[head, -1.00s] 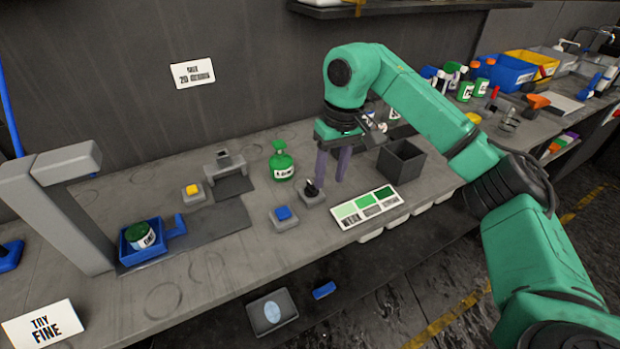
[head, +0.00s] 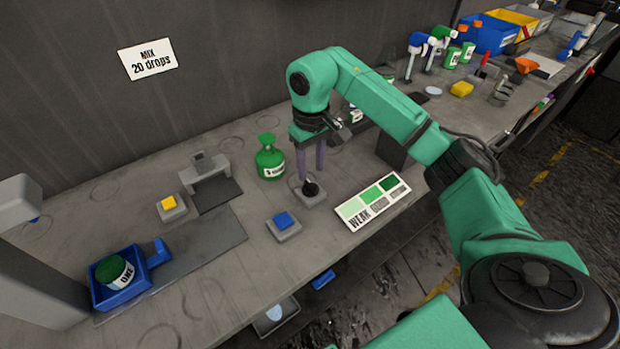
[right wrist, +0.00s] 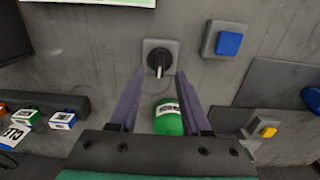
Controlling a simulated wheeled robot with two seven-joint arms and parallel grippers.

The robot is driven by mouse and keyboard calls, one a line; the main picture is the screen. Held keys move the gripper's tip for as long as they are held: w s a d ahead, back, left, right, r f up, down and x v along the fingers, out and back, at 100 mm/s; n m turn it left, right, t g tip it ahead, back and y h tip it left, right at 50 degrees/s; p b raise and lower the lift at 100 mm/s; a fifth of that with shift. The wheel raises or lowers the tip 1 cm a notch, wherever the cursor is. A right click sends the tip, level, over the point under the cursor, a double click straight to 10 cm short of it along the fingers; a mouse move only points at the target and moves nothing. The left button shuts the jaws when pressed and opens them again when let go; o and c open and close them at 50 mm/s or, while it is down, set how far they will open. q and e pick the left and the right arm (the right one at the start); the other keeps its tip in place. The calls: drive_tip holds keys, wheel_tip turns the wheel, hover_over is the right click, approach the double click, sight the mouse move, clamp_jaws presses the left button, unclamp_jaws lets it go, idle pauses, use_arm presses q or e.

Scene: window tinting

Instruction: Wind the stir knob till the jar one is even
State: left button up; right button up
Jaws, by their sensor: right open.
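The stir knob (head: 311,188) is a black knob with a pointer on a square grey base on the bench. It also shows in the right wrist view (right wrist: 158,60), its light-tipped pointer towards the bottom of the picture. My right gripper (head: 311,172) is open, pointing down just above and behind the knob. In the right wrist view its fingers (right wrist: 160,78) stand apart, the knob just beyond and between their tips, apparently untouched. The jar one (head: 113,272), with green lid and white label, sits in a blue tray (head: 106,303) at left. Its contents are hidden. My left gripper is not seen.
A green bottle (head: 270,158) stands close left of my right gripper. A blue button (head: 283,220) and a yellow button (head: 170,204) sit nearby. A shade card (head: 374,201) marked WEAK lies right of the knob. A dark box (head: 393,153) stands behind the card.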

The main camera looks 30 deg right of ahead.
sight(310, 182)
wheel_tip(310, 182, down, 5)
drive_tip(key=shift+r+p, duration=0.15)
drive_tip(key=shift+p, duration=0.15)
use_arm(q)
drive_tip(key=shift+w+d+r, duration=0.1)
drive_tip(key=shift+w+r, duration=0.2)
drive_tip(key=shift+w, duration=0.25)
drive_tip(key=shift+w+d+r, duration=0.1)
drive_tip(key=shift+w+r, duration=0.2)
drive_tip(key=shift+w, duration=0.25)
use_arm(e)
drive_tip(key=shift+w, duration=0.1)
clamp_jaws()
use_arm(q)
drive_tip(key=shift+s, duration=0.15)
